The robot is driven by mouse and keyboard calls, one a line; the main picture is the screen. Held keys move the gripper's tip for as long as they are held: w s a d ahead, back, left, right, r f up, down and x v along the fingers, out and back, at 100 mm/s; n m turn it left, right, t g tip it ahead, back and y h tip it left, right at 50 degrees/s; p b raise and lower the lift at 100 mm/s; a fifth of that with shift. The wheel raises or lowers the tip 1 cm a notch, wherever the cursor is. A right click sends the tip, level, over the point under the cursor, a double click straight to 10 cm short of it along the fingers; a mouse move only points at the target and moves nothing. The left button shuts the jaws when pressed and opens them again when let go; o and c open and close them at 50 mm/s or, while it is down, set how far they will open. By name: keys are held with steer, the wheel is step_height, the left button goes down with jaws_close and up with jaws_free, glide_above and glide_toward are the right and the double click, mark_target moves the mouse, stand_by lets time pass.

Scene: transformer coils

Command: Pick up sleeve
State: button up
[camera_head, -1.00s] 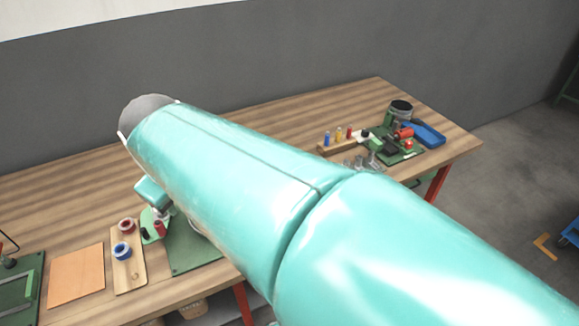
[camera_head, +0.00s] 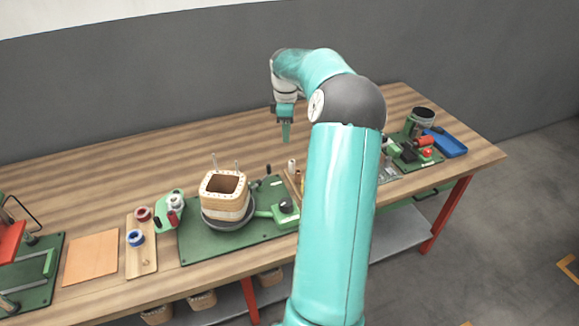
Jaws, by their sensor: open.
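My gripper (camera_head: 286,133) hangs fingers-down over the back middle of the wooden bench, above and behind a wooden holder. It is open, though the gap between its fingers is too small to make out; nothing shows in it. A small pale upright cylinder (camera_head: 292,164) stands at the holder's left end and may be the sleeve, but I cannot tell for sure. An orange-brown piece (camera_head: 298,177) is just in front of it. My arm hides the rest of the holder and the bench behind it.
A square coil (camera_head: 224,205) with a beige top stands on a green plate (camera_head: 196,250). Left are spools on a wooden tray (camera_head: 147,262) and an orange sheet (camera_head: 92,257). A blue tray (camera_head: 447,143) lies at the right. The bench's back left is clear.

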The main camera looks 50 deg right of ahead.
steer(key=d+f, duration=0.1)
steer(key=d, duration=0.1)
glide_above(292, 169)
steer(key=w+d, duration=0.1)
steer(key=f, duration=0.8)
steer(key=shift+d+f, duration=0.2)
steer(key=shift+s+a+f, duration=0.1)
steer(key=shift+a+f, duration=0.05)
steer(key=shift+f, duration=1.2)
steer(key=shift+s+a+f, duration=0.1)
steer(key=shift+a+f, duration=0.05)
steer(key=shift+f, duration=1.2)
jaws_close()
